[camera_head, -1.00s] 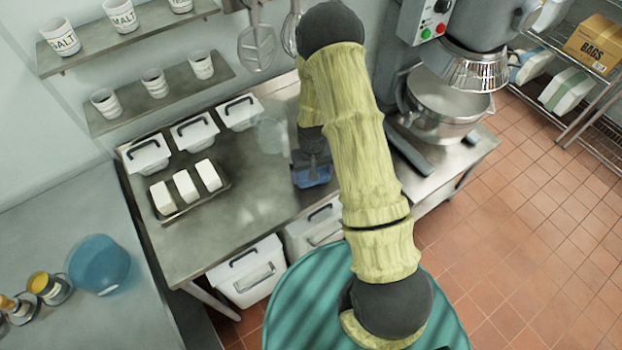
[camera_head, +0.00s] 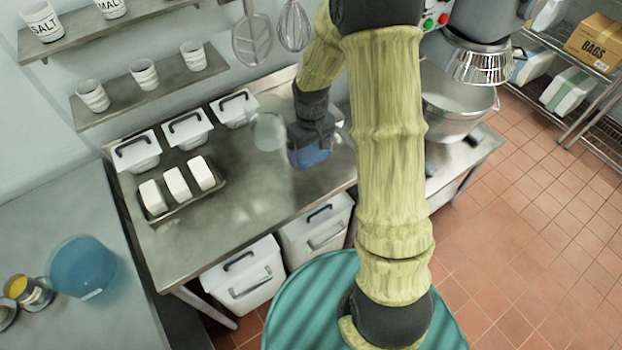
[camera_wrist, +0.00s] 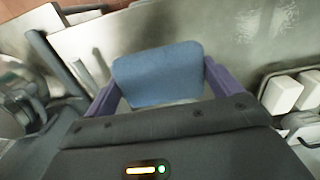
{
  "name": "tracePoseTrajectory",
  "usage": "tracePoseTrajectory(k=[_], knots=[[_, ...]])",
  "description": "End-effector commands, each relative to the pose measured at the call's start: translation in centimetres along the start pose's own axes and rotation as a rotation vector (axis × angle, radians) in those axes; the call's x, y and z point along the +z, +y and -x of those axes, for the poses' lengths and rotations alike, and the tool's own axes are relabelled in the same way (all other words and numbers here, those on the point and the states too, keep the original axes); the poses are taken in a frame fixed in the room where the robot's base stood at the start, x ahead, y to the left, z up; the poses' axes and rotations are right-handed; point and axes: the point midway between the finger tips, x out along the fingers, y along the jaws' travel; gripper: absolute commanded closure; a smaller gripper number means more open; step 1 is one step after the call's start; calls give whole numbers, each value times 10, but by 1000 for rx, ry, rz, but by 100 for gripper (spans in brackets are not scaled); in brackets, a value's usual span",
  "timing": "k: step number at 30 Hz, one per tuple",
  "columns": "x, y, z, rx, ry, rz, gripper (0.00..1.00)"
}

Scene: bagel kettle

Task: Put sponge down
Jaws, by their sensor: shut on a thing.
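A blue sponge (camera_wrist: 157,74) sits between the two purple fingers of my gripper (camera_wrist: 158,90) in the wrist view. In the head view my gripper (camera_head: 309,155) is over the right part of the steel table (camera_head: 240,190), with the blue sponge (camera_head: 312,153) at its tip. The gripper is shut on the sponge. Whether the sponge touches the tabletop is not clear.
A tray (camera_head: 181,205) with white blocks and several lidded white tubs (camera_head: 187,128) stand on the table's left and back. A round translucent thing (camera_head: 268,132) is just left of my gripper. A mixer bowl (camera_head: 455,105) stands to the right. The front middle is clear.

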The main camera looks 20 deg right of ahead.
Motion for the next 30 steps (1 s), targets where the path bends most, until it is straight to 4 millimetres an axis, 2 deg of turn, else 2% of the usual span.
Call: tracePoseTrajectory(k=[7,15,18,30], knots=[[0,0,-8,-1,-2,-2,34],[1,0,-50,-1,-3,-1,34],[0,0,-57,0,-1,-2,34],[0,0,-65,0,-1,-2,34]])
